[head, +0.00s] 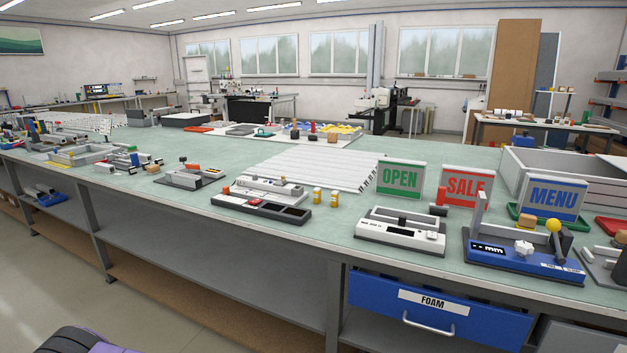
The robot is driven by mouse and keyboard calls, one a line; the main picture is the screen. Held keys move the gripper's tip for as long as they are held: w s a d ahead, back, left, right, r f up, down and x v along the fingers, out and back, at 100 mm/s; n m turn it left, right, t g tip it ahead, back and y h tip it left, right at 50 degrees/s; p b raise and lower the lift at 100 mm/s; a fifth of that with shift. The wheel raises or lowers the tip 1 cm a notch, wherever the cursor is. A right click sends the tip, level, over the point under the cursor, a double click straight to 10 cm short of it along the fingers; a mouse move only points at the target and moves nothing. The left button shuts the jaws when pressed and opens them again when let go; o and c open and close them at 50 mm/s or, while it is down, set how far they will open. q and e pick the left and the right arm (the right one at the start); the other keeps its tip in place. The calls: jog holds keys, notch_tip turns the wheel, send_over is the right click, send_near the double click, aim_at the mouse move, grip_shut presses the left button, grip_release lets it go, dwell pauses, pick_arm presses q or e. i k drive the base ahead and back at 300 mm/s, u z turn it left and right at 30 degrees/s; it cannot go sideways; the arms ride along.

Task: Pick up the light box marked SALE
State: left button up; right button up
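The light box marked SALE (465,187) stands upright on the green-topped workbench, with a red face and white lettering. It stands between the green light box marked OPEN (401,177) on its left and the blue light box marked MENU (552,198) on its right. A small red-topped thing and a white upright part stand in front of it and hide bits of its lower edge. Neither of my grippers is in the head view.
The long workbench (230,170) has a blue FOAM drawer (437,310) below its front edge. A white device (401,231) and a blue device (525,257) stand in front of the light boxes. A grey open box (570,165) is behind MENU. White ribbed sheets (310,168) lie left of OPEN.

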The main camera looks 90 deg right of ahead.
aim_at(462, 183)
jog(key=i, duration=0.35)
jog(key=z, duration=3.8)
